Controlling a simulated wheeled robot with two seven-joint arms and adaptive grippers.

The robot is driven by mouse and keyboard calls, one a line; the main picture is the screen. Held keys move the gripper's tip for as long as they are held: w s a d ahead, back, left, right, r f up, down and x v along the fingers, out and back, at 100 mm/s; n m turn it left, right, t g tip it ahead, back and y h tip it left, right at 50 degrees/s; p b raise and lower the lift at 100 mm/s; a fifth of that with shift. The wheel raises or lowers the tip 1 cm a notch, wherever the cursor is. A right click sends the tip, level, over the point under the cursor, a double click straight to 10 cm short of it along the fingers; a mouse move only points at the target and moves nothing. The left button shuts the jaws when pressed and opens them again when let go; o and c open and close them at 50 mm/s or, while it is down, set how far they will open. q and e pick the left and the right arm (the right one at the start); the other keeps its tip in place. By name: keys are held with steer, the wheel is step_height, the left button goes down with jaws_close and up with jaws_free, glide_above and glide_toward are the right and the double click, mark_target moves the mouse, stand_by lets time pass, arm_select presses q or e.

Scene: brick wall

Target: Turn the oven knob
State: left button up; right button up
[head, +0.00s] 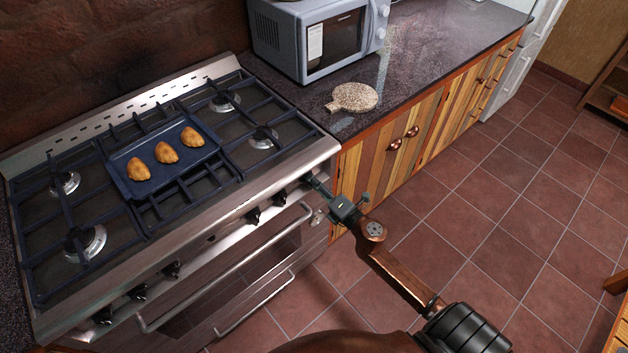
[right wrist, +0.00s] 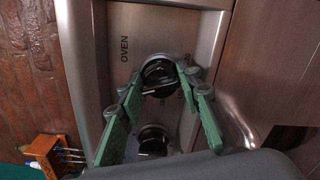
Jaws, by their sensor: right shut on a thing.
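The black oven knob (right wrist: 158,72) sits on the steel front panel beneath the word "OVEN" in the right wrist view. My right gripper (right wrist: 160,84) has its green fingers on either side of the knob and is shut on it. My left gripper is not in view.
A second knob (right wrist: 153,140) is close to the gripped one. An oven door handle (head: 225,268) runs below the panel. A blue tray (head: 122,160) with three pastries rests on the hob. A counter with a microwave (head: 318,40) stands right. Tiled floor is clear.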

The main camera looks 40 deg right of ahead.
steer(key=shift+r+m, duration=0.15)
steer(key=shift+m, duration=0.25)
steer(key=shift+m+p, duration=0.7)
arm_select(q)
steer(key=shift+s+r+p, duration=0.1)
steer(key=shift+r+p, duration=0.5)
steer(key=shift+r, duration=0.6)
arm_select(e)
steer(key=shift+m, duration=1)
steer(key=shift+f, duration=0.2)
steer(key=o, duration=1.1)
steer(key=shift+o, duration=0.2)
steer(key=shift+s, duration=0.1)
steer(key=s, duration=0.7)
steer(key=shift+s+d, duration=0.35)
steer(key=shift+s, duration=0.05)
